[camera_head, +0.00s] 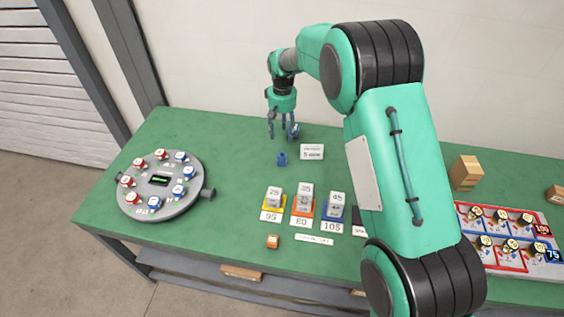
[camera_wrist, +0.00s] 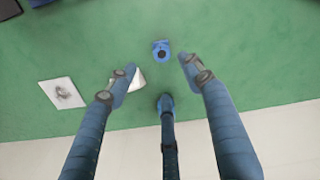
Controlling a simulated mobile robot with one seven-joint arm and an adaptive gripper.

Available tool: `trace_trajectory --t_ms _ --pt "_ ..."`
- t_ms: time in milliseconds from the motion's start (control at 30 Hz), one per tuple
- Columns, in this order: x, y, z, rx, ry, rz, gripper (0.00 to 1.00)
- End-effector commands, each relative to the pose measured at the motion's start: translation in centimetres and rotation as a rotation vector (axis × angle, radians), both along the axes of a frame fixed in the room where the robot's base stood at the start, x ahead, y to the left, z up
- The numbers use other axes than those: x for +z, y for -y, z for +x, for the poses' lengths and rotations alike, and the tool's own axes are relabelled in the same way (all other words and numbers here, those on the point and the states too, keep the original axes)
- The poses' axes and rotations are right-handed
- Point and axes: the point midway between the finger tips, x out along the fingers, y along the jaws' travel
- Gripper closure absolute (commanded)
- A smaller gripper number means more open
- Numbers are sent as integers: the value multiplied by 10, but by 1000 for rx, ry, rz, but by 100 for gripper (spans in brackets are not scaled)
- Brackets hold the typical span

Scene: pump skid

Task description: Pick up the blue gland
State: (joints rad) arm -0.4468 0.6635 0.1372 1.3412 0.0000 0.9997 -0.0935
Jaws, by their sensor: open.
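The blue gland (camera_head: 281,159) is a small blue piece standing on the green bench top. In the wrist view the blue gland (camera_wrist: 161,51) shows a round ring with a dark centre, just beyond the fingertips. My gripper (camera_head: 284,134) is open and empty, above the bench and a little behind the gland in the head view. In the wrist view its fingers (camera_wrist: 157,72) are spread, with the gland beyond the gap between the two side fingers. They look apart from it; the exact height cannot be told.
A white sign (camera_head: 312,152) stands right of the gland. Blocks on numbered cards, including one on an orange card (camera_head: 303,208), stand nearer. A round grey dial plate (camera_head: 160,207) is at left. A small orange block (camera_head: 273,241) lies near the front.

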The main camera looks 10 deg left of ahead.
Motion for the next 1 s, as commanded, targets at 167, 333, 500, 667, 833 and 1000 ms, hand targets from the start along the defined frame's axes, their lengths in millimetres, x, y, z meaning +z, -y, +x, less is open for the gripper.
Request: trace_trajectory --t_ms 167,333,500,667,833,1000 --pt "0 0 0 0 0 0 49" --pt "-8 1 0 -1 -1 -1 49" --pt "-29 1 0 -1 -2 -1 49" --pt "-54 1 0 -1 -1 -1 49" --pt "-76 1 0 -1 -2 -1 49" --pt "-85 0 0 -1 0 0 49"
